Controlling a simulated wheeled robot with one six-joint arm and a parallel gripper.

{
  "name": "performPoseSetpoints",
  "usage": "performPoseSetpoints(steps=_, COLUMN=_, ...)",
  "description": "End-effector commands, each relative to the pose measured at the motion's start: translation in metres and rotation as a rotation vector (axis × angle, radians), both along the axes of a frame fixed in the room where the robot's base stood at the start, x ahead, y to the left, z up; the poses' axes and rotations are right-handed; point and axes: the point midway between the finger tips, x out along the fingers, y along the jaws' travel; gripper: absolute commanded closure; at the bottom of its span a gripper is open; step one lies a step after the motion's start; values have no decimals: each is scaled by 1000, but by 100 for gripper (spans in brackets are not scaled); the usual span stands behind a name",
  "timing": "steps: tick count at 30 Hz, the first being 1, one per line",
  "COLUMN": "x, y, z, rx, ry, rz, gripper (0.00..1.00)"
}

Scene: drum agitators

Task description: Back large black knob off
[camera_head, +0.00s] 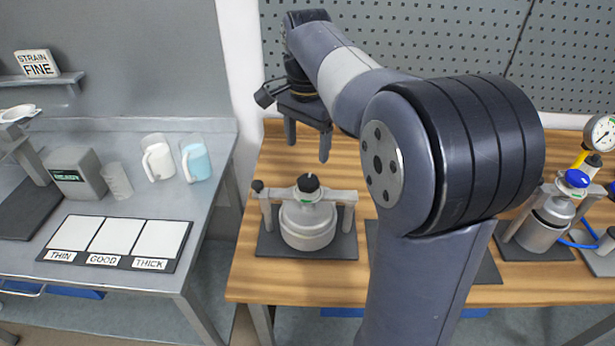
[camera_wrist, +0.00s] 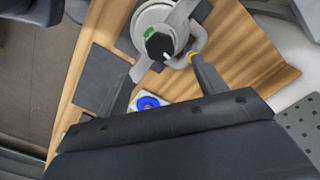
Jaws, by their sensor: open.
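The large black knob (camera_head: 308,183) sits on top of a pale grey drum (camera_head: 307,228) in the head view, at the middle of a grey crossbar (camera_head: 340,196). In the wrist view the black knob (camera_wrist: 160,46) shows a white mark, with a green patch on the lid beside it. My gripper (camera_head: 308,142) is open and empty, above and behind the drum in the head view. In the wrist view its two fingers (camera_wrist: 163,85) are spread apart, and the knob lies beyond them. The fingers do not touch the knob.
A smaller black knob (camera_head: 257,186) is at the crossbar's left end. A blue-capped unit (camera_head: 577,180) and a gauge (camera_head: 602,133) stand at right. My arm hides the bench middle. A blue round part (camera_wrist: 148,102) shows near the gripper base. Pegboard stands behind; bare wood lies in front.

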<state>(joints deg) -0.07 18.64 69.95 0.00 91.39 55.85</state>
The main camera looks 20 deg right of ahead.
Motion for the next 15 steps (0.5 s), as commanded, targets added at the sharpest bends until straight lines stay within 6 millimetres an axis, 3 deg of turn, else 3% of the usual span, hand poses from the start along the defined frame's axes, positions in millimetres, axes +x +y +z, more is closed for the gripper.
performPoseSetpoints(steps=9, x=-1, y=0, z=-61, rx=0, ry=6, rz=2, gripper=33)
performPoseSetpoints(steps=15, x=-1, y=0, z=-85, rx=0, ry=2, rz=3, gripper=33)
